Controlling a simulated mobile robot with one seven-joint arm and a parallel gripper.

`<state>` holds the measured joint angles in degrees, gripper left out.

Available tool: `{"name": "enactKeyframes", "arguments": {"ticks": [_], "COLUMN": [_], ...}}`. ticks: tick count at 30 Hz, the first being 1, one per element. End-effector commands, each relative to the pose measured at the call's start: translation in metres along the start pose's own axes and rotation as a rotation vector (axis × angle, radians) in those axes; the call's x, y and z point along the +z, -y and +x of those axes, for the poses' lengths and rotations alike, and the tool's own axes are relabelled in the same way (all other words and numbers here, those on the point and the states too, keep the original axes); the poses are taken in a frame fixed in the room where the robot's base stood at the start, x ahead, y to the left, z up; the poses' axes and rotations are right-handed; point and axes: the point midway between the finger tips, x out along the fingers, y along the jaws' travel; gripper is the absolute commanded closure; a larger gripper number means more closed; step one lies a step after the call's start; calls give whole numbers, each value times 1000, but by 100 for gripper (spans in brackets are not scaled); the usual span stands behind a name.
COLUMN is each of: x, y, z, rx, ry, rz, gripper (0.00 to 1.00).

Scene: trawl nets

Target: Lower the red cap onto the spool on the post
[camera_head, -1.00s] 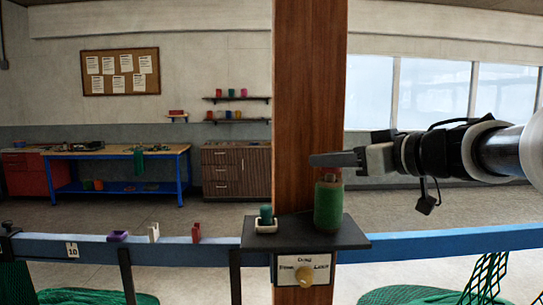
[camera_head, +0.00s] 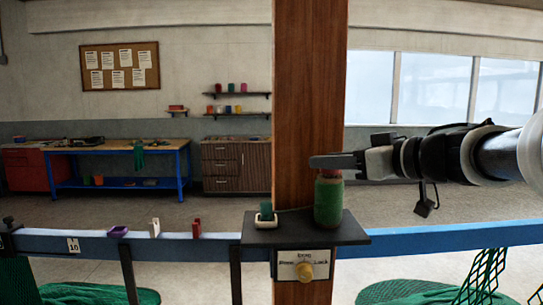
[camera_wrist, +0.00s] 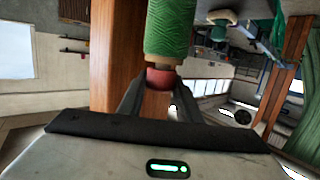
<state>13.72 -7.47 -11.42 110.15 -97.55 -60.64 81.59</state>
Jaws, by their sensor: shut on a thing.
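The green spool (camera_head: 328,204) stands upright on the dark shelf (camera_head: 347,231) fixed to the wooden post (camera_head: 310,90). It shows in the wrist view (camera_wrist: 169,30) with a brown end facing my gripper. My gripper (camera_head: 335,161) reaches in from the right, level, just above the spool. Its fingers are shut on the red cap (camera_wrist: 160,78), which sits in line with the spool's end. In the head view the cap is mostly hidden behind the fingers. Cap and spool end look very close; I cannot tell whether they touch.
A smaller green spool (camera_head: 266,212) in a white holder stands on the shelf's left.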

Motion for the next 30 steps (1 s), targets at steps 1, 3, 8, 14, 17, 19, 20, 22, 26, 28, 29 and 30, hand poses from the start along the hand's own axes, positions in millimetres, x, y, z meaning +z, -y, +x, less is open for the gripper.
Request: {"name": "enactKeyframes", "arguments": {"ticks": [1,3,8,14,17,19,20,22,26,28,29,30], "x": [2,3,4,3,3,3,3,3,1,-2,-2,-2], "y": [0,0,0,0,0,0,0,0,0,-1,-1,0], "z": [0,1,1,1,1,1,1,0,-7,-18,-23,-30], "rx": [0,0,0,0,0,0,0,0,2,3,4,3], "ry": [0,0,0,0,0,0,0,0,0,-1,-1,-1], "rz": [1,1,0,0,0,0,0,0,0,1,2,2], "gripper": [90,90,90,50,46,46,46,46,46,46,46,46]}}
